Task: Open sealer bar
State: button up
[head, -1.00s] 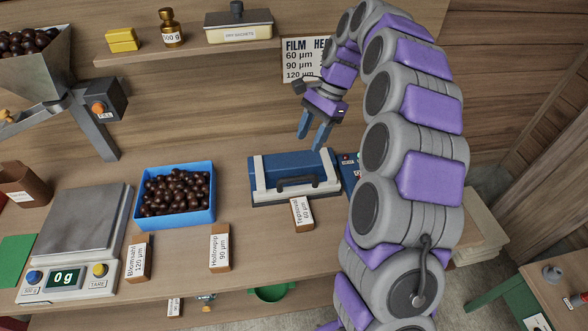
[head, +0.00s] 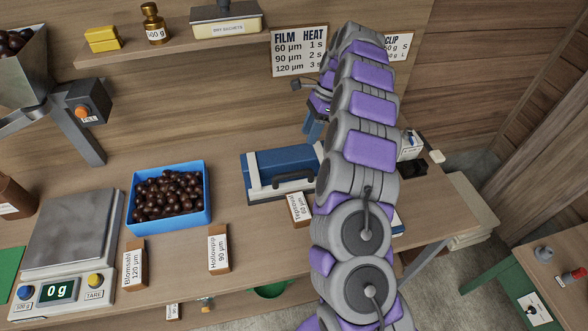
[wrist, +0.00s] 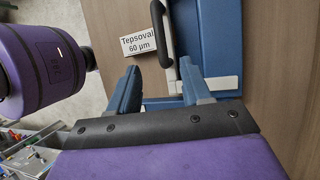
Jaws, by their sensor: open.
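The sealer (head: 255,165) is a blue box with pale metal strips on the bench, right of the blue crate, and its bar looks down. Its dark handle (head: 293,183) runs along the front; the handle also shows in the wrist view (wrist: 165,40). My gripper (wrist: 165,88) is open, its two blue fingers apart with nothing between them, the sealer and handle beyond them. In the head view my gripper (head: 313,125) is at the sealer's right, mostly behind my arm. My arm hides the sealer's right end.
A blue crate of chestnuts (head: 134,205) and a scale (head: 112,235) reading 0 g stand to the left. Label blocks (head: 218,262) line the front, with the Tepsoval block (head: 299,208) close before the sealer. A film-heat sign (head: 300,68) hangs behind.

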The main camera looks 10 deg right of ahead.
jog(key=b+x, duration=0.2)
jog(key=x, duration=1.2)
jog(key=shift+a+f, duration=0.15)
jog(key=shift+f, duration=0.05)
grip_shut()
jog(key=shift+r, duration=0.1)
